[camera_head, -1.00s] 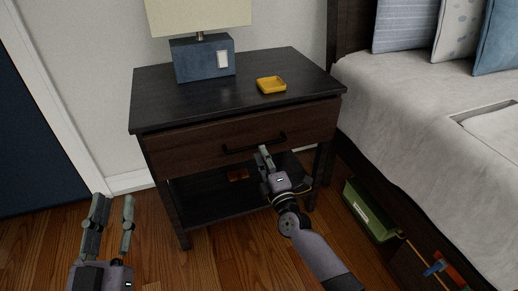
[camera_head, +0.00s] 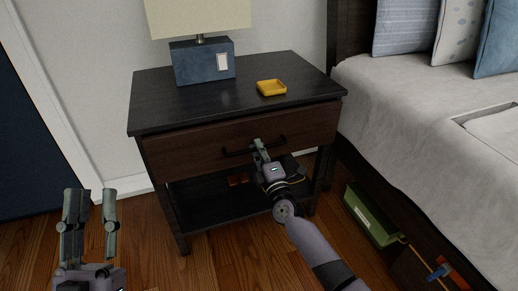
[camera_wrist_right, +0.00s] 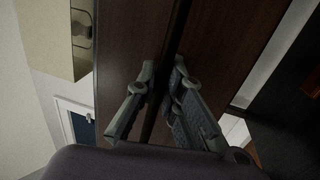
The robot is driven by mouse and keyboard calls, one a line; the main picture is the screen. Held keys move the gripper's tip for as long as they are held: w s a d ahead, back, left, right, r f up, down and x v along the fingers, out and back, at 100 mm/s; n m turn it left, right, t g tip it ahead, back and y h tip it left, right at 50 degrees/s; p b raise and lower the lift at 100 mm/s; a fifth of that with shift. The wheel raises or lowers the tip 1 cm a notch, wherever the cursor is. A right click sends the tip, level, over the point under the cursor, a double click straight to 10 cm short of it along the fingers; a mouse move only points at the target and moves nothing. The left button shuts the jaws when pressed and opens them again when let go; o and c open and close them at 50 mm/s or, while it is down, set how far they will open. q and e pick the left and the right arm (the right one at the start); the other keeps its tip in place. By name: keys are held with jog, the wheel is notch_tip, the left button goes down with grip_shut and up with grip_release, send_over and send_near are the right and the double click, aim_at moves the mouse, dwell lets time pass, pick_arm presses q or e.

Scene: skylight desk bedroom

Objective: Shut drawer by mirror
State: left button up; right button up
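A dark wood nightstand (camera_head: 155,95) has one brown drawer (camera_head: 190,147) with a dark bar handle (camera_head: 238,151). The drawer front sits close under the top; I cannot tell clearly how far it stands out. My right gripper (camera_head: 258,146) is at the handle's middle and overlaps part of it. In the right wrist view the fingers of my right gripper (camera_wrist_right: 164,68) are apart in front of brown panels, with a dark strip between them; contact is unclear. My left gripper (camera_head: 90,195) is open and empty over the floor at lower left. No mirror is seen in the head view.
A lamp with a blue base (camera_head: 203,62) and a yellow dish (camera_head: 271,88) stand on the nightstand. A bed (camera_head: 425,120) is close on the right, with a green box (camera_head: 371,214) low beside it. Wood floor (camera_head: 225,255) is open in front.

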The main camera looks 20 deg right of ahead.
grip_shut()
jog(key=shift+f, duration=0.1)
